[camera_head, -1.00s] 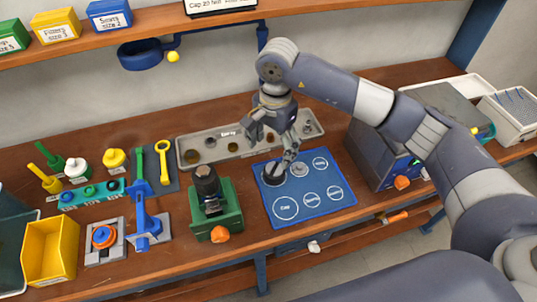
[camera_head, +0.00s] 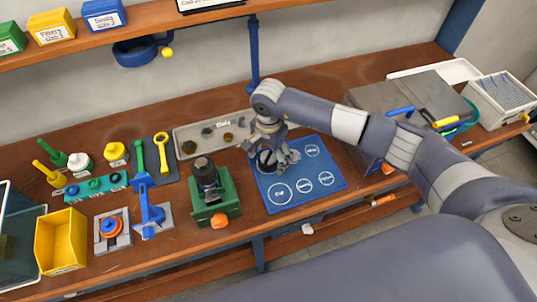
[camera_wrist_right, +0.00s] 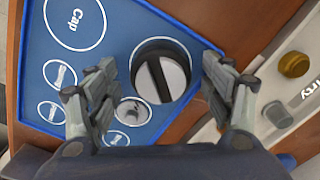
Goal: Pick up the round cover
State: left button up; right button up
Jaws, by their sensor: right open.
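The round cover (camera_wrist_right: 170,92) is a dark-rimmed cylinder with a light face and a dark bar across it. It rests on the blue mat (camera_wrist_right: 115,40), beside the right wrist view's centre. In the head view the cover (camera_head: 266,161) is partly hidden by my right gripper (camera_head: 273,163). In the right wrist view my right gripper (camera_wrist_right: 160,88) is open, with one finger on each side of the cover and visible gaps. A small metal round part (camera_wrist_right: 133,112) sits close to the left finger. My left gripper is not in view.
A green stand with a black-topped part (camera_head: 215,195) is left of the mat (camera_head: 335,183). A grey parts tray (camera_head: 185,143) lies behind it. A grey machine box (camera_head: 365,105) stands right of the mat. The mat's front part is free.

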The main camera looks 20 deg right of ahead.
jog(key=shift+f, duration=0.15)
jog(key=shift+c, duration=0.3)
jog(key=c, duration=1)
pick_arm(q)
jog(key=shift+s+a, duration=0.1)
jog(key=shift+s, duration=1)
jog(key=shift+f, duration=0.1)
